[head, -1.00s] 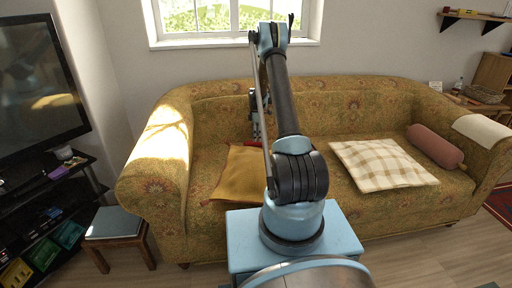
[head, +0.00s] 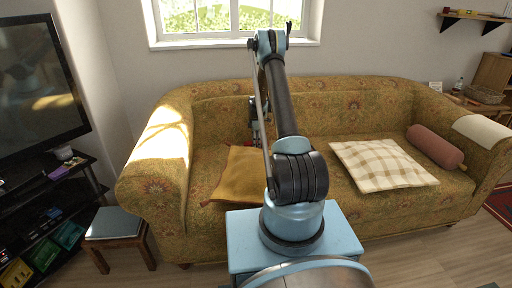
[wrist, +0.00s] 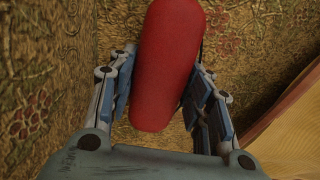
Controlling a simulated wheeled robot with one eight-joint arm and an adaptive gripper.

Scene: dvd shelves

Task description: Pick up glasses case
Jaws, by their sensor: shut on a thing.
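The glasses case (wrist: 168,60) is red, long and rounded. In the wrist view it lies between the two fingers of my gripper (wrist: 160,88), which is shut on it. Its near end points toward the palm and its far end runs out of the top of the picture. In the head view my gripper (head: 254,108) is in front of the sofa backrest, partly hidden behind my arm. A small red part of the case (head: 256,131) shows just below it, above the yellow cushion.
The patterned sofa (head: 215,118) surrounds the gripper at the back and below. The yellow cushion (head: 240,175) lies close by, also at the right of the wrist view (wrist: 285,135). A checked cushion (head: 383,164) and a pink bolster (head: 435,147) lie farther right.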

